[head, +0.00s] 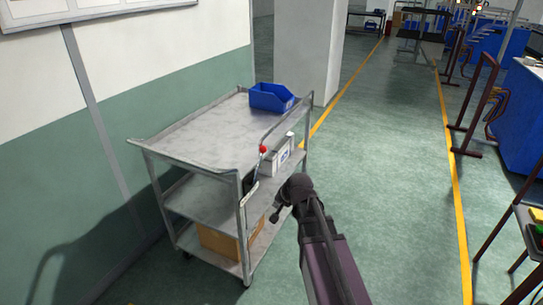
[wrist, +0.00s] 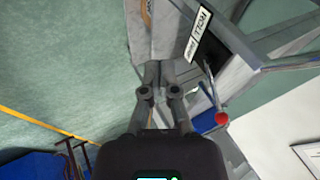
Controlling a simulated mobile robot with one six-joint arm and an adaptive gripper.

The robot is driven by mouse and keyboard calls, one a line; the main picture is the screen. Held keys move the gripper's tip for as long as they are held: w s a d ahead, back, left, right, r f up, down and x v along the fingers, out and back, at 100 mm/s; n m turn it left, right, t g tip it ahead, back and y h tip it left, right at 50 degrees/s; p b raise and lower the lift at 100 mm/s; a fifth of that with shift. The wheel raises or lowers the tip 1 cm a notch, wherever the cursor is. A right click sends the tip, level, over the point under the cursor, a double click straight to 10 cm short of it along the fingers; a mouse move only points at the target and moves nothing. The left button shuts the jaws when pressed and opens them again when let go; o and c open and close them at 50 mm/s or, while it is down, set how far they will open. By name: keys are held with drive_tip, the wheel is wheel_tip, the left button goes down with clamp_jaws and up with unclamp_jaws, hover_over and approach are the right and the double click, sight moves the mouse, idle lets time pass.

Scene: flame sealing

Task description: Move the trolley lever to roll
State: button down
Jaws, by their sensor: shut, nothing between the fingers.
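The grey metal trolley (head: 190,130) stands by the wall in the head view. Its lever (head: 256,170) has a red knob (head: 263,149) and rises at the trolley's near right corner. In the wrist view the red knob (wrist: 221,118) is right of my gripper (wrist: 160,68), and the lever's rod (wrist: 211,88) runs up toward a label plate (wrist: 200,33) reading ROLL and a second, unclear word. My gripper is shut and empty, apart from the lever in the wrist view. In the head view my gripper (head: 274,214) is low beside the trolley's right side, below the knob.
A blue bin (head: 271,97) sits on the trolley's top. A white pillar (head: 295,45) stands behind. The green floor (head: 390,150) to the right is clear.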

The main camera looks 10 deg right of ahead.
drive_tip(key=w+d+r+m+t+b, duration=0.1)
drive_tip(key=w+d+r+m+t, duration=0.1)
drive_tip(key=w, duration=0.4)
drive_tip(key=w+d+r+m+t+b, duration=0.1)
drive_tip(key=w+d+r+m+t, duration=0.1)
drive_tip(key=w+m+t, duration=0.2)
drive_tip(key=w+d+r+m+t+b, duration=0.1)
drive_tip(key=w+d+r+m+t, duration=0.1)
drive_tip(key=w+m, duration=0.5)
drive_tip(key=shift+w+d+t+h+b, duration=0.3)
drive_tip(key=shift+w+d+t+b, duration=0.15)
drive_tip(key=shift+w, duration=0.6)
drive_tip(key=shift+w, duration=0.1)
drive_tip(key=b+x, duration=0.3)
drive_tip(key=x, duration=0.7)
drive_tip(key=a, duration=0.1)
drive_tip(key=s+a+r+p, duration=0.1)
drive_tip(key=a, duration=0.1)
drive_tip(key=shift+s+a+r+p, duration=0.15)
drive_tip(key=shift+s+p, duration=0.2)
drive_tip(key=shift+s, duration=0.05)
